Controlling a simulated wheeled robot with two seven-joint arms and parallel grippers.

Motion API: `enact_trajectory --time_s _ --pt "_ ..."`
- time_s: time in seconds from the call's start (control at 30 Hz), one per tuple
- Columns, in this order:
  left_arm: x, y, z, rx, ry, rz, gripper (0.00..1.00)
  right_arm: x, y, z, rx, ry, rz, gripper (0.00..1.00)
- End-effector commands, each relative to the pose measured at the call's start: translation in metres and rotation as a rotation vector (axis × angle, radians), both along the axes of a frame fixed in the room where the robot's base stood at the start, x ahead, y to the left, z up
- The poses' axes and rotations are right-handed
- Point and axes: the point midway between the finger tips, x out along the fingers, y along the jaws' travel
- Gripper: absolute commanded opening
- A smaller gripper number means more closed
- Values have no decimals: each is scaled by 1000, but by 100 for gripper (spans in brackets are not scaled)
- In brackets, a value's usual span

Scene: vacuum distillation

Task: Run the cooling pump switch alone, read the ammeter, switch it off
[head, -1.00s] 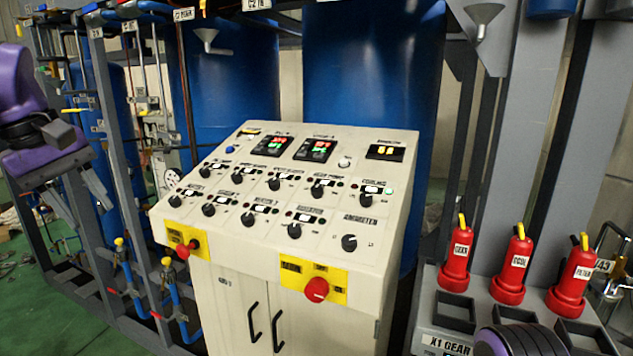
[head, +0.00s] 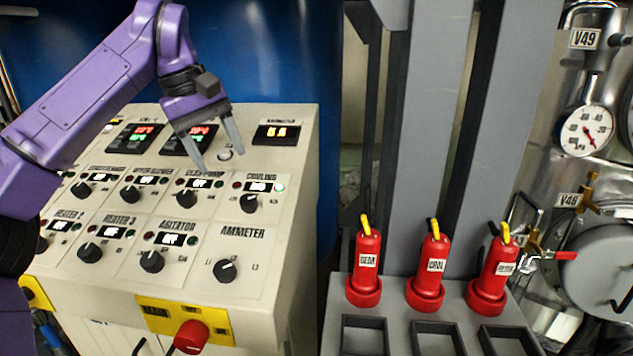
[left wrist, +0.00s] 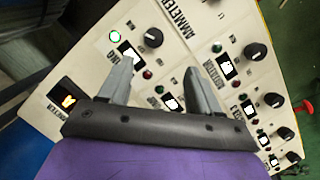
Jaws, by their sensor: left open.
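The cooling switch (head: 249,203) is a black knob at the right end of the panel's upper row. Its green lamp (head: 280,187) is lit, also in the left wrist view (left wrist: 115,37). The ammeter display (head: 275,132) glows orange at the panel's top right; its digits are too small to read surely. It also shows in the left wrist view (left wrist: 65,98). The ammeter selector knob (head: 225,271) sits below the cooling switch. My left gripper (head: 221,162) is open and empty above the panel, up and left of the cooling switch in the head view. My right gripper is out of view.
Other black knobs, such as the agitator knob (head: 151,261), stand close together on the panel. Red bottles (head: 366,275) stand on a grey rack at right. A dark gap separates panel and rack.

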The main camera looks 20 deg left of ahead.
Motion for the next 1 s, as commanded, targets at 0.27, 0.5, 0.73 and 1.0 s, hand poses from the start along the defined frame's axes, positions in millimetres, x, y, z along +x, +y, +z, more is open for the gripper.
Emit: enact_trajectory --time_s 0.27,0.5,0.73,1.0 --pt "8 -7 -30 -2 3 -9 62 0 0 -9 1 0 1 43" --pt "22 -21 -80 -2 3 -18 62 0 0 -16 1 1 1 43" --pt "26 -23 -101 -2 0 -13 62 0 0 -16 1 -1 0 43" --pt "26 -23 -101 -1 -2 -11 53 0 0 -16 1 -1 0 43"
